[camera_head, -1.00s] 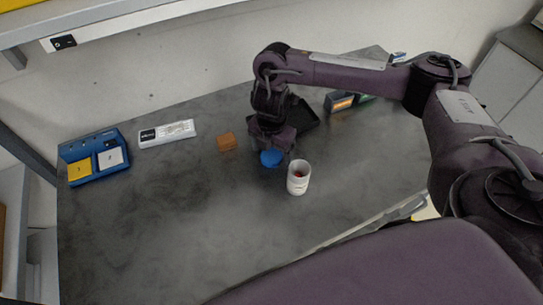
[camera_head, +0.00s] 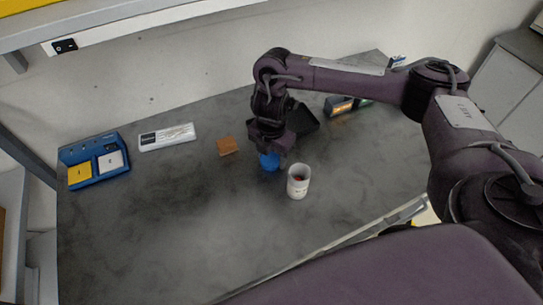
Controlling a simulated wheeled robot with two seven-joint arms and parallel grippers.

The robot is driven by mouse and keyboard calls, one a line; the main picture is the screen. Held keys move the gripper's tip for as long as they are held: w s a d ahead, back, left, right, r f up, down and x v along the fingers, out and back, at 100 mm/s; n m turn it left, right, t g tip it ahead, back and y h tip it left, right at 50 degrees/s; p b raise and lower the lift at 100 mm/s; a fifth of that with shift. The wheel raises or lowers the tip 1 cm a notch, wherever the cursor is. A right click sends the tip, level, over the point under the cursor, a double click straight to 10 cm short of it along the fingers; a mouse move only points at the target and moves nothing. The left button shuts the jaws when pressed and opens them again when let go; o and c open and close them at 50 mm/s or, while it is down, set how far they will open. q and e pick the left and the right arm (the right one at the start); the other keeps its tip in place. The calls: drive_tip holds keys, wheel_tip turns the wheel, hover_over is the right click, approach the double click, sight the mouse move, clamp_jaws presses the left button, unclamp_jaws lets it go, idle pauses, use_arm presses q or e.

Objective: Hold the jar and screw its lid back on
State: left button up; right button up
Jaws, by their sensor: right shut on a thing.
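The white jar (camera_head: 298,183) stands upright and open on the grey table, with something red inside it. The blue lid (camera_head: 269,162) is just left of and behind the jar, apart from it. My right gripper (camera_head: 269,150) is over the lid and shut on it, pointing down; its fingers are mostly hidden by its own body. The lid looks tilted, with its side facing the camera. My left gripper is not in view.
A blue tray (camera_head: 74,156) with a yellow and a white block sits at the far left. A white box (camera_head: 167,137) and an orange-brown block (camera_head: 227,145) lie toward the back. A black tray (camera_head: 306,121) is behind my gripper. The front left table is clear.

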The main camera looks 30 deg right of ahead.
sight(272, 158)
wheel_tip(272, 158, up, 20)
drive_tip(key=p, duration=0.4)
idle(0.4)
